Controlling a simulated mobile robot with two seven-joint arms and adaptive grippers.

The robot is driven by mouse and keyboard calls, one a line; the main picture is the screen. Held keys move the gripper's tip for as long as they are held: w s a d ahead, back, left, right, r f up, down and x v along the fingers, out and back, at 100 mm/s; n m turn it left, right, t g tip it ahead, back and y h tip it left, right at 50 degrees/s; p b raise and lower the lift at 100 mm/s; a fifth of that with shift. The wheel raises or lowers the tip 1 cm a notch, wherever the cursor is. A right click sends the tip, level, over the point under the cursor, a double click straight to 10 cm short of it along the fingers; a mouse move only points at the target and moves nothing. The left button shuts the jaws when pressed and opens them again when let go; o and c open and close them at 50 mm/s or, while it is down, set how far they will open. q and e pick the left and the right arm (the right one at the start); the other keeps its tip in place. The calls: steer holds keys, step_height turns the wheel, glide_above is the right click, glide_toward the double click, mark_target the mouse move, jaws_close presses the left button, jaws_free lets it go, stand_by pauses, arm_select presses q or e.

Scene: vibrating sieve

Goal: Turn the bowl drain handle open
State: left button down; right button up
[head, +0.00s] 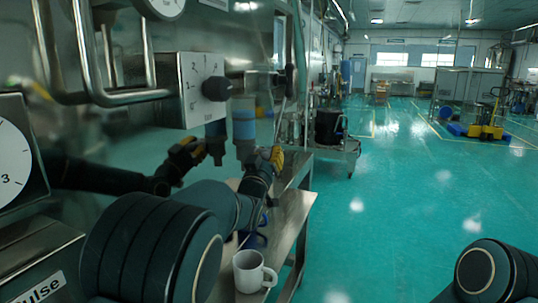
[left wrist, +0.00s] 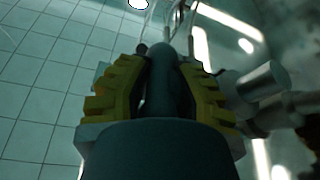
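My left gripper (head: 264,157), with yellow-and-black fingers, is at the machine's right edge, below and beside a blue cylindrical fitting (head: 243,118). In the left wrist view, the yellow fingers (left wrist: 163,75) flank a dark, round-ended bar (left wrist: 170,85), which may be the drain handle. A small gap shows along part of its left side, and firm contact cannot be made out. In the head view a thin lever with a dark end (head: 289,78) rises above the gripper; its lower part is hidden. My right gripper is out of view; only a right arm link shows.
A white mug (head: 252,272) stands on a steel bench (head: 290,222) below my left arm. A dial box with a black knob (head: 217,88) and bent steel rails (head: 115,97) lie near the arm. The polished machine mirrors my arm.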

arm_select(q)
steer(key=shift+r, duration=0.1)
steer(key=shift+a+r+g+p, duration=0.1)
steer(key=shift+r+g+p, duration=0.1)
steer(key=shift+g+p, duration=0.65)
steer(key=g+y+p, duration=0.1)
steer(key=g+p, duration=0.2)
steer(key=p, duration=0.2)
steer(key=shift+m+g+p, duration=0.3)
steer(key=shift+g+p, duration=0.05)
steer(key=shift+f+g+p, duration=0.25)
steer(key=shift+g+p, duration=0.45)
steer(key=shift+p, duration=0.2)
steer(key=shift+f, duration=0.1)
steer(key=c, duration=1.1)
jaws_free()
steer(key=shift+w, duration=0.1)
